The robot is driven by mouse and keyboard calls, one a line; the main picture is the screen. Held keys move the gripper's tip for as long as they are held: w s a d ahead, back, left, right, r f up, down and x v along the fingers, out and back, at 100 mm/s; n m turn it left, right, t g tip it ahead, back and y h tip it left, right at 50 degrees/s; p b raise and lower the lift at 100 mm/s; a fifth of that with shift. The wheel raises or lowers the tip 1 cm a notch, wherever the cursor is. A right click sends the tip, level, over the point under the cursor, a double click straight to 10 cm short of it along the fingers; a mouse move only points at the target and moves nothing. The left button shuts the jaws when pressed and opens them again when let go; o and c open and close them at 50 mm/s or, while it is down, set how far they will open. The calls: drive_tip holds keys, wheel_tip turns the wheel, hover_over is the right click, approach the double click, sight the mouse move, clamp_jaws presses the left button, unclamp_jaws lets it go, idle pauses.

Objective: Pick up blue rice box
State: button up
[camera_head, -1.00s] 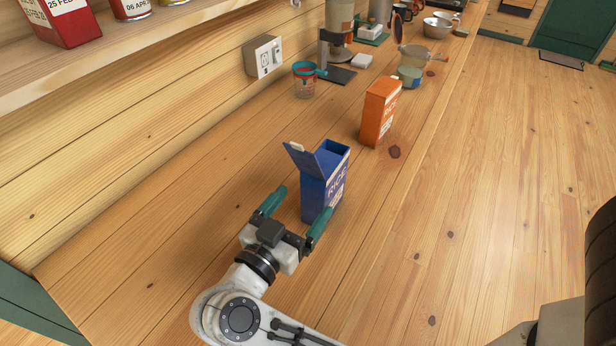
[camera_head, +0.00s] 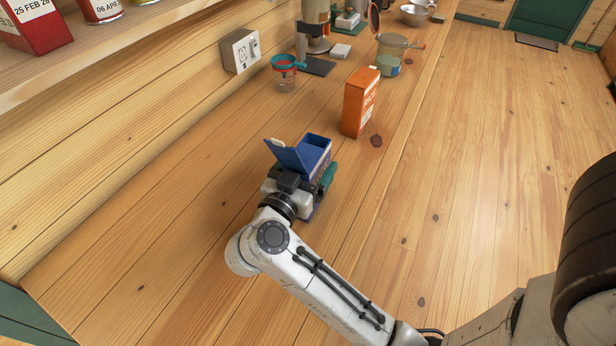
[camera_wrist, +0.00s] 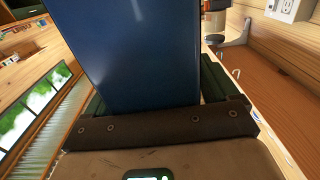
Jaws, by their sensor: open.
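The blue rice box (camera_head: 317,155) stands on the wooden counter with its top flap open and tilted toward the left. My gripper (camera_head: 300,182) is low on the counter right at the box, with one green finger showing along the box's right side; the other finger is hidden in the head view. In the wrist view the box (camera_wrist: 140,50) fills the middle, upright between the two green fingers of my open gripper (camera_wrist: 148,92). I cannot tell whether the fingers touch the box. The lower part of the box is mostly hidden behind my gripper.
An orange rice box (camera_head: 359,101) stands behind and to the right. A wall outlet (camera_head: 241,50) is at the left. The counter's front left is clear.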

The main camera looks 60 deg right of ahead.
drive_tip(key=c, duration=1.4)
drive_tip(key=shift+r+p, duration=0.2)
drive_tip(key=shift+p, duration=0.1)
